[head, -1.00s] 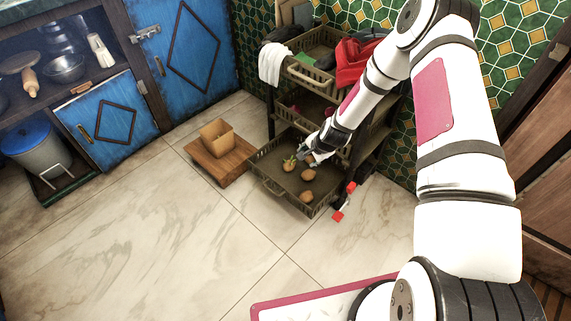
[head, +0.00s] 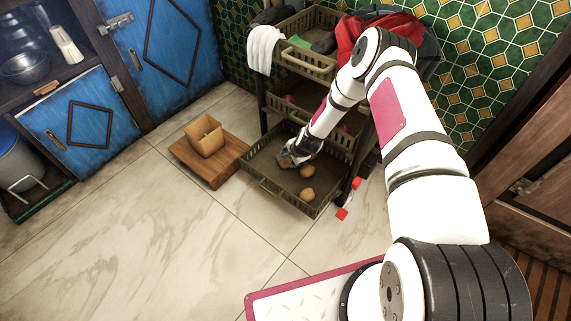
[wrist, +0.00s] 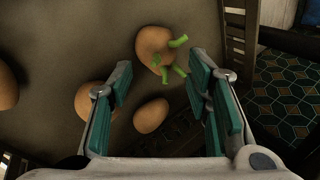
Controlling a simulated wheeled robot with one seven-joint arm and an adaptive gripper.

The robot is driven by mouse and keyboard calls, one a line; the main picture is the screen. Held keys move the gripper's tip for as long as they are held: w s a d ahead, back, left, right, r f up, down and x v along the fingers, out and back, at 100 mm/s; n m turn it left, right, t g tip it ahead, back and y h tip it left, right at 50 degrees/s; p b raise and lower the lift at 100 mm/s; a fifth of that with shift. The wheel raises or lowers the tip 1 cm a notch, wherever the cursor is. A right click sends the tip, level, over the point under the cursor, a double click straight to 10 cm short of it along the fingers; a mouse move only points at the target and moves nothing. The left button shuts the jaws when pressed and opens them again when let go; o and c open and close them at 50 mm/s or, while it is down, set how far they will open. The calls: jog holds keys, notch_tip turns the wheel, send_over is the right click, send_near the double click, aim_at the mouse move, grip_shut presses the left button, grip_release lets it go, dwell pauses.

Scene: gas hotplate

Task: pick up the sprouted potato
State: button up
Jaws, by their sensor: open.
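The sprouted potato (wrist: 152,47) is brown with green shoots. In the wrist view it lies on the floor of the pulled-out bottom basket, just beyond and between my fingertips. My gripper (wrist: 160,70) is open, with its teal-padded fingers apart and nothing held between them. In the head view my gripper (head: 291,156) is low over the back left part of the basket (head: 265,188) and covers most of the sprouted potato. Whether a finger touches the potato I cannot tell.
Plain potatoes lie nearby: one (wrist: 151,115) between the fingers' bases, one (wrist: 88,98) partly behind the left finger, one (wrist: 5,86) at the left edge. The basket's slatted wall (wrist: 236,45) is close right. A wooden board (head: 222,172) with a cardboard box (head: 205,136) stands left.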

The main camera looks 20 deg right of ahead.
aim_at(287, 160)
jog(key=shift+b+x, duration=1.75)
jog(key=shift+x, duration=1.1)
jog(key=shift+s, duration=0.15)
jog(key=shift+a, duration=0.1)
jog(key=c, duration=0.8)
